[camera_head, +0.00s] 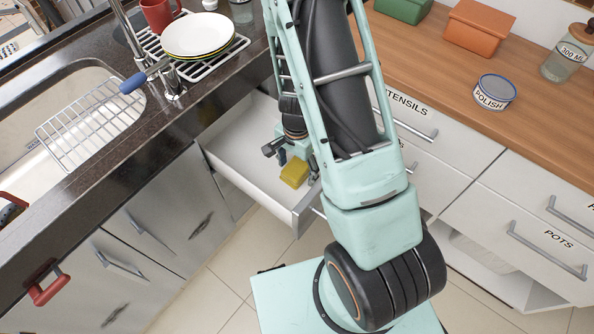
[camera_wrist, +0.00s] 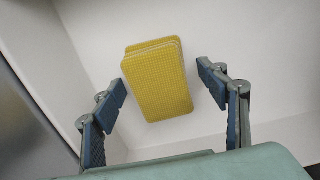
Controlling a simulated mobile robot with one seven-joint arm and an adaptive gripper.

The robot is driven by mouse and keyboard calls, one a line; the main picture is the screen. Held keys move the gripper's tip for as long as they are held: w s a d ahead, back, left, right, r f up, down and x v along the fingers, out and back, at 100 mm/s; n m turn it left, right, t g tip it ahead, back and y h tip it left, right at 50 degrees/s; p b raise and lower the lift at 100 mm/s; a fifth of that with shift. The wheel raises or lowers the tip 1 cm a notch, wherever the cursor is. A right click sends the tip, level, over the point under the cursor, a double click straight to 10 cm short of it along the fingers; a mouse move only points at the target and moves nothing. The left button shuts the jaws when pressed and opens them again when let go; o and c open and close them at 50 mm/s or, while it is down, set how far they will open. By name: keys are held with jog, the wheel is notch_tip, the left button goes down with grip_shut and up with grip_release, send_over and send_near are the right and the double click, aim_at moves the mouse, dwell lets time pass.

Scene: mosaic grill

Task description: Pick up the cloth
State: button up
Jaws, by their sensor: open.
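The cloth (camera_wrist: 157,82) is a yellow, folded, textured piece lying on the white bottom of an open drawer. In the head view the yellow cloth (camera_head: 294,171) shows in the drawer just beside my gripper (camera_head: 292,158). In the wrist view my gripper (camera_wrist: 170,98) is open, with one blue-padded finger to the left of the cloth and one to the right. The cloth lies between and beyond the fingertips. Whether the fingers touch it cannot be told. My arm hides part of the drawer in the head view.
The open drawer (camera_head: 236,150) has walls close around my gripper. A dark counter with a sink and a dish rack (camera_head: 92,122) is at the left. A wooden counter with a polish tin (camera_head: 494,92) and boxes is at the right. Plates (camera_head: 198,34) stand at the back.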

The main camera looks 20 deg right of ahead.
aim_at(297, 167)
jog(key=c, duration=1.1)
jog(key=shift+r, duration=0.1)
notch_tip(297, 167, up, 10)
jog(key=p, duration=0.2)
jog(key=shift+p, duration=0.4)
